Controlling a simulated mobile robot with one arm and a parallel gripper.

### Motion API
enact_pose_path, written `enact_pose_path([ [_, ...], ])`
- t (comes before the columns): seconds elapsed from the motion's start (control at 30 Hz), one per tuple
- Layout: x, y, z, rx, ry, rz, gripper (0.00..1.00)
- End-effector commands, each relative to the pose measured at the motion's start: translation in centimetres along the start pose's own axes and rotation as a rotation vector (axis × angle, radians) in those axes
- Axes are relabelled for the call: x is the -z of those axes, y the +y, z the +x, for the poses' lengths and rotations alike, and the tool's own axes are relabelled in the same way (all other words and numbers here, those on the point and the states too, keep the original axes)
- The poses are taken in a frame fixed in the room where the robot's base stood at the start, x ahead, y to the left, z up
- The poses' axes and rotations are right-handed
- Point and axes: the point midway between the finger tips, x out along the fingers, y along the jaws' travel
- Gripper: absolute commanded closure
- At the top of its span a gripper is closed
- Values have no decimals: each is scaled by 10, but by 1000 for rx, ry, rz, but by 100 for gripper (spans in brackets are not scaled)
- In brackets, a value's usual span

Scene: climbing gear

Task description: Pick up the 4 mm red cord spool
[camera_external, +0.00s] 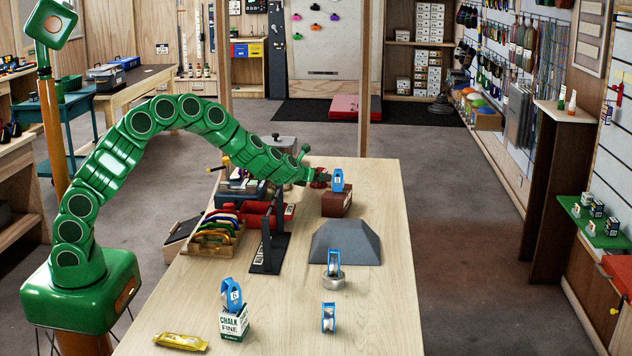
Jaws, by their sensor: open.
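My gripper (318,177) is at the end of the green arm, over the far half of the table, just left of a small blue spool-like item with a pale label (337,181). That item stands upright on a brown block (336,203). Dark red shows at the gripper's tip; I cannot tell whether it is the fingers or a red spool. The gripper is open. Similar blue items stand on a silver ring (333,282), on the bare table (328,318) and on a chalk box (234,322). I cannot clearly make out a red cord spool.
A grey sloped block (345,242), a dark upright stand (267,235), red cylinders (251,219) and a wooden rack of coloured carabiners (216,237) crowd the table's middle. A yellow packet (181,342) lies at the near left. The table's right side (391,290) is clear.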

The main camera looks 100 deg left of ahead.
Motion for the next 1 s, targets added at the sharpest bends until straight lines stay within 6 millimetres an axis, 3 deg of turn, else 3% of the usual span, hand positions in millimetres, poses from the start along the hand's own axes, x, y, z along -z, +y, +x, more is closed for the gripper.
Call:
enact_pose_path([
  [0.33, 0, 2, 28, -3, 2, 0, 2],
  [0.77, -2, 0, 34, 0, -1, 0, 2],
  [1.0, -1, 1, 34, 0, -1, -1, 37],
])
